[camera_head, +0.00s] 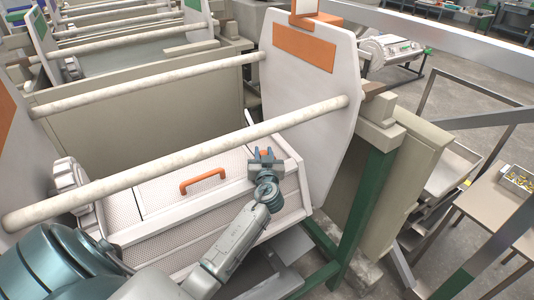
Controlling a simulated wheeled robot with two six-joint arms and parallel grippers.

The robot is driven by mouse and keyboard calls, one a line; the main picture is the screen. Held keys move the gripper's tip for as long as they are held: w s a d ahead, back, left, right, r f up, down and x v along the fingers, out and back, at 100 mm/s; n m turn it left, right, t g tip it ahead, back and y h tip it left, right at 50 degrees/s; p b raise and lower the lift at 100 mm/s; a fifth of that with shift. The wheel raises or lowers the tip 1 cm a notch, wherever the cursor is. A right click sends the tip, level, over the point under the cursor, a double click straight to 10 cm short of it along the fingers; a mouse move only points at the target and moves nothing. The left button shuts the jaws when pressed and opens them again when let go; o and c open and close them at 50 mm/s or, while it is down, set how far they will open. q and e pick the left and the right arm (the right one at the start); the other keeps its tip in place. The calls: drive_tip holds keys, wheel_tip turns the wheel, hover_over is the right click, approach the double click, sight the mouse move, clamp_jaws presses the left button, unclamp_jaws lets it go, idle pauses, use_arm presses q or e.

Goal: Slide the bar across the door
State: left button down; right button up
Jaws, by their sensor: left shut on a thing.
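The perforated white barrel (153,234) lies in the frame below the long front rod. Its door (165,194) is a pale panel on the upper face, with an orange handle (203,181). My left gripper (264,157) is at the right end of the door, close to the white end plate. It is shut on a small orange knob (264,153), which shows between its fingers. The knob appears to belong to the bar. The bar itself is mostly hidden by the gripper, so I cannot tell how far it lies across the door. My right gripper is out of view.
The cream front rod (180,165) passes just above the door and gripper. The white end plate (312,105) with an orange label stands to the right. A green post (362,215) is right of the barrel. A side table (490,205) stands at far right.

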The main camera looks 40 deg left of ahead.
use_arm(q)
drive_tip(key=c, duration=1.5)
unclamp_jaws()
drive_tip(key=shift+s+f, duration=0.1)
drive_tip(key=shift+f, duration=0.05)
drive_tip(key=o, duration=0.3)
drive_tip(key=shift+s+a, duration=0.1)
drive_tip(key=shift+o, duration=0.4)
drive_tip(key=shift+s, duration=0.1)
drive_tip(key=shift+s+d, duration=0.3)
drive_tip(key=shift+d, duration=0.05)
drive_tip(key=b+v, duration=0.3)
drive_tip(key=v, duration=0.7)
drive_tip(key=shift+b, duration=0.4)
drive_tip(key=shift+a, duration=0.15)
